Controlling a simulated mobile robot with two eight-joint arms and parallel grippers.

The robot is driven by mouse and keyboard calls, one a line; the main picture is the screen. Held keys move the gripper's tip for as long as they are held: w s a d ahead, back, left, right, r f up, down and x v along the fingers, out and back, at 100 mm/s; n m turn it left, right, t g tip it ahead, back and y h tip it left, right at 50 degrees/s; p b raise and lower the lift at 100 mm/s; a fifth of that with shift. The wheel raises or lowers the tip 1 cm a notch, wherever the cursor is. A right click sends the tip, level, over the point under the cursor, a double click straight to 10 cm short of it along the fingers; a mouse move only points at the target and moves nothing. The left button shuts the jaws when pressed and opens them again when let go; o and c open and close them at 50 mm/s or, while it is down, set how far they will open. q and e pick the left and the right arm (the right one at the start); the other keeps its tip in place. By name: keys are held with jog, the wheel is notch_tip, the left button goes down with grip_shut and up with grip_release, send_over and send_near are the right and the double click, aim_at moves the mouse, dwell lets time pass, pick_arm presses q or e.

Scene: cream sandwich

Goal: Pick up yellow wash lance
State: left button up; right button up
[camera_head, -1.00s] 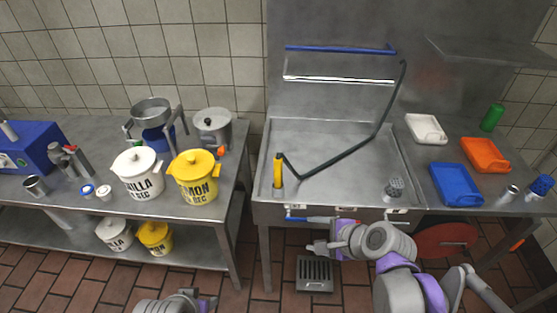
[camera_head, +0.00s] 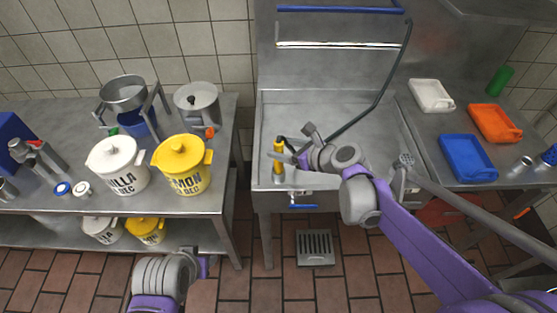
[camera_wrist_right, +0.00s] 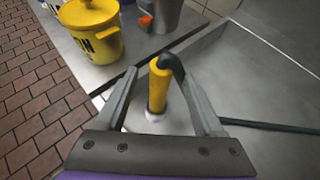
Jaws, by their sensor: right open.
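The yellow wash lance (camera_head: 279,156) stands near the left front corner of the sink, with a black hose at its top. It also shows in the right wrist view (camera_wrist_right: 157,88), upright, with a white lower end. My right gripper (camera_head: 280,152) is at the lance. In the right wrist view its two fingers (camera_wrist_right: 160,92) are spread apart, with the lance between them and a gap on both sides. My left arm (camera_head: 165,280) shows at the bottom left in the head view; I cannot make out its fingers.
The steel sink (camera_head: 262,120) lies under the lance. A yellow lidded bucket (camera_head: 182,165) and a white one (camera_head: 118,165) stand on the left table. The black hose (camera_head: 385,85) runs up the back wall. Blue (camera_head: 468,158), orange (camera_head: 495,123) and white (camera_head: 431,95) trays lie to the right.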

jog(key=x, duration=0.5)
jog(key=shift+w+a, duration=0.1)
jog(key=shift+w, duration=0.05)
grip_shut()
